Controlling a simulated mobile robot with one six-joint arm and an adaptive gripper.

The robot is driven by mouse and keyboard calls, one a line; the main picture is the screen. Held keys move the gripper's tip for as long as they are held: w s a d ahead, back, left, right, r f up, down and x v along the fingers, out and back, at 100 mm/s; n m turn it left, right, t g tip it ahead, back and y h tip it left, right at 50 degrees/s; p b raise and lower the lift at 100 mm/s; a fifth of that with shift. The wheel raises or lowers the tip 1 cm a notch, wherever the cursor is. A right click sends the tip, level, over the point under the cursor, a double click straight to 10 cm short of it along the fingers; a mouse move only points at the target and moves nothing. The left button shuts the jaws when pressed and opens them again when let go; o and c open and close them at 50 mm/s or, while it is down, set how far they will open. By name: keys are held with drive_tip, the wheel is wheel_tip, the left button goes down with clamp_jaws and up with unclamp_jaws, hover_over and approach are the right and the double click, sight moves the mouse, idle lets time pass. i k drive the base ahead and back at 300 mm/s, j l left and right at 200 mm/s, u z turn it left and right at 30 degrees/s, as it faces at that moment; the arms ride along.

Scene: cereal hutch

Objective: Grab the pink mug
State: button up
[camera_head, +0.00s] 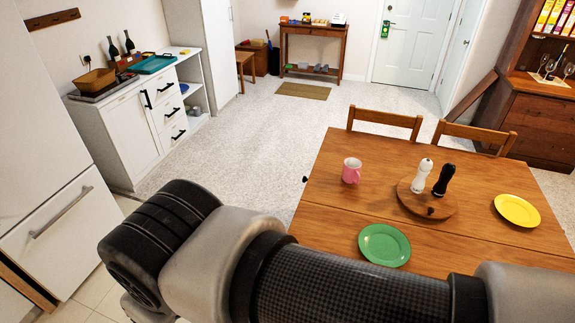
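The pink mug (351,171) stands upright on the wooden dining table (320,222), near its left edge. Its handle appears on the right side. My arm crosses the bottom of the view in front of the table. My gripper does not show in this view, so its place relative to the mug cannot be seen.
A green plate (384,245) lies in front of the mug. To the right are a round wooden board (408,200) with a white mill (422,176) and a black mill (444,180), and a yellow plate (517,210). Chairs (384,121) stand behind the table. Carpet left of it is clear.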

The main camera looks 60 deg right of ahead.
sight(353, 174)
drive_tip(key=i+z, duration=0.3)
drive_tip(key=i, duration=0.15)
drive_tip(key=i+z, duration=0.35)
drive_tip(key=i+j+z, duration=0.3)
drive_tip(key=i, duration=0.2)
drive_tip(key=i+j+z, duration=0.3)
drive_tip(key=i+l+z, duration=0.25)
drive_tip(key=z, duration=0.2)
drive_tip(key=i+l+z, duration=0.15)
drive_tip(key=i+z, duration=0.2)
drive_tip(key=z, duration=0.15)
drive_tip(key=i+z, duration=0.3)
drive_tip(key=z, duration=0.15)
drive_tip(key=i+z, duration=0.45)
drive_tip(key=i+j+z, duration=0.2)
drive_tip(key=z, duration=0.3)
drive_tip(key=i+j+z, duration=0.15)
drive_tip(key=i+z, duration=0.3)
drive_tip(key=i, duration=0.15)
